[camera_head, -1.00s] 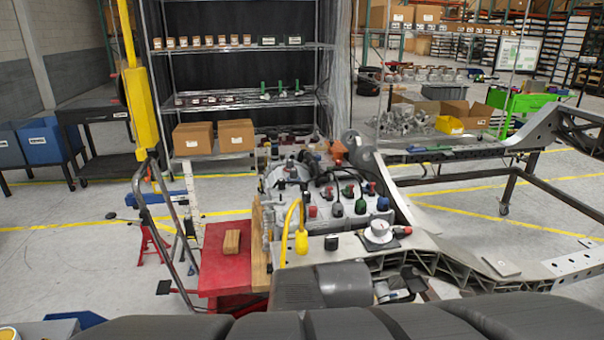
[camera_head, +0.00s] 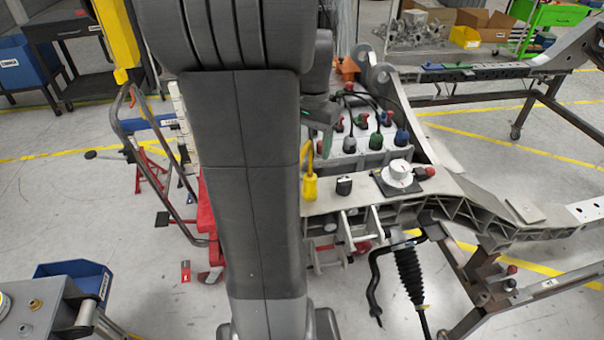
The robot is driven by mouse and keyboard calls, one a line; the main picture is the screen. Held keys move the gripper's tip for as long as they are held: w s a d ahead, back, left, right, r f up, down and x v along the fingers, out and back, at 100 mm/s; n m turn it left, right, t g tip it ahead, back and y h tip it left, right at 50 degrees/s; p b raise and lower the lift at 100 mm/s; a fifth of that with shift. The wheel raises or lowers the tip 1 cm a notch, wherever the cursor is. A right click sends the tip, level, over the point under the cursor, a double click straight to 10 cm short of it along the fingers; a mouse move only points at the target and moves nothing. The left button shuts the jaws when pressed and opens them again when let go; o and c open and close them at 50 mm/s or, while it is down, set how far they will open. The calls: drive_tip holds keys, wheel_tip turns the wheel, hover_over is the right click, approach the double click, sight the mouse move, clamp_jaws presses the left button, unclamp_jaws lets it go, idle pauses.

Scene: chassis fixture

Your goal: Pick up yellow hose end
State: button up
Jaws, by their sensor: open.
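The yellow hose end (camera_head: 310,188) is a yellow grip on a yellow hose. It stands near the left end of the grey chassis beam (camera_head: 445,188), just right of my arm. The hose above it is partly covered by my arm. My gripper (camera_head: 325,142) shows only in part, beyond the forearm and above the hose end in the picture. It is open and appears empty. Its fingertips are hard to make out, and I cannot tell its exact distance from the hose.
A black knob (camera_head: 344,186) and a white dial gauge (camera_head: 397,174) sit on the beam right of the hose end. Several coloured connectors with black cables stand behind. A red stand (camera_head: 206,215) is partly hidden left of my arm. A blue bin (camera_head: 72,277) is at lower left.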

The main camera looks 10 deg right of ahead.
drive_tip(key=f, duration=1.2)
drive_tip(key=shift+s+a+f, duration=0.1)
drive_tip(key=shift+s+f, duration=0.15)
drive_tip(key=shift+f, duration=0.1)
drive_tip(key=c, duration=1.3)
drive_tip(key=shift+o, duration=0.2)
wheel_tip(320, 180, up, 10)
drive_tip(key=shift+r, duration=0.1)
